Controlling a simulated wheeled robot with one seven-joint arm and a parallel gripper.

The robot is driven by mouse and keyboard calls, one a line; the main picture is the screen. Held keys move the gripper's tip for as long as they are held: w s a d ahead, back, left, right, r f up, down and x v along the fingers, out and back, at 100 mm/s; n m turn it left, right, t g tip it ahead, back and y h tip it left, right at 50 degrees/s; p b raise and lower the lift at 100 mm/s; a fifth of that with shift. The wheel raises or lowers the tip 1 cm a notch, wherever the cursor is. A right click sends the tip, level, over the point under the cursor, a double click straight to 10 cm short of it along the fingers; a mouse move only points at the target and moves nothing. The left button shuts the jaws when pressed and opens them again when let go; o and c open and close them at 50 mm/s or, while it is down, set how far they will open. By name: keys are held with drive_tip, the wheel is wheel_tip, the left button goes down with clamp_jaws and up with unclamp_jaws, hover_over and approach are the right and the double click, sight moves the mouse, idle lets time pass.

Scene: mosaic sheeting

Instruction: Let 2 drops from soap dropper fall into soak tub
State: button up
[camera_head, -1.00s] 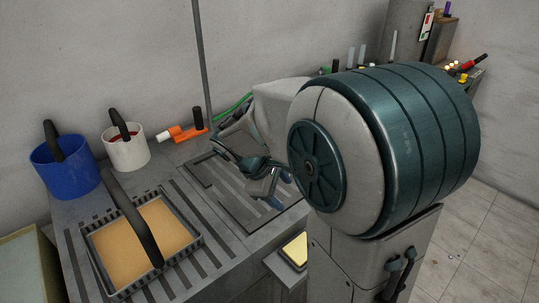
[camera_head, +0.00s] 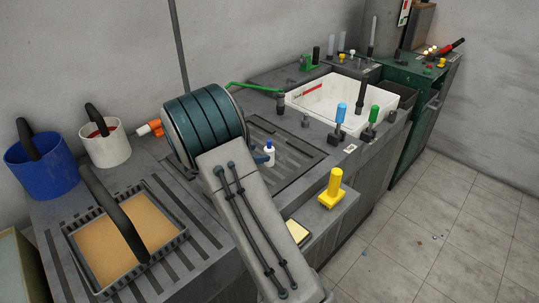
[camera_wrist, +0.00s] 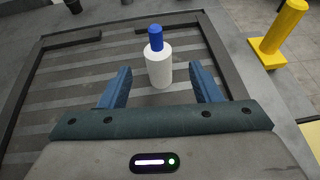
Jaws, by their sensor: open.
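The soap dropper appears to be the small white bottle with a blue cap (camera_head: 269,155), upright on the grooved bench area. In the wrist view the white bottle (camera_wrist: 159,70) stands just beyond and between my gripper's fingers (camera_wrist: 160,75). The fingers are open, one to each side, and are not closed on it. The soak tub appears to be the white rectangular basin (camera_head: 312,103) set in the bench, right of the bottle.
A yellow post (camera_head: 335,187) stands at the bench's front edge. Blue (camera_head: 341,113) and green (camera_head: 374,114) handles stand before the basin. A green spout (camera_head: 250,87) reaches toward its left side. A tan-filled tray (camera_head: 110,240), blue bucket (camera_head: 42,175) and white bucket (camera_head: 108,151) are at left.

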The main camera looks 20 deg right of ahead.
sight(273, 150)
drive_tip(key=x, duration=0.3)
drive_tip(key=shift+r+p+x, duration=0.2)
drive_tip(key=shift+p+x, duration=0.4)
drive_tip(key=shift+x, duration=2)
drive_tip(key=shift+w, duration=0.15)
drive_tip(key=c, duration=1.1)
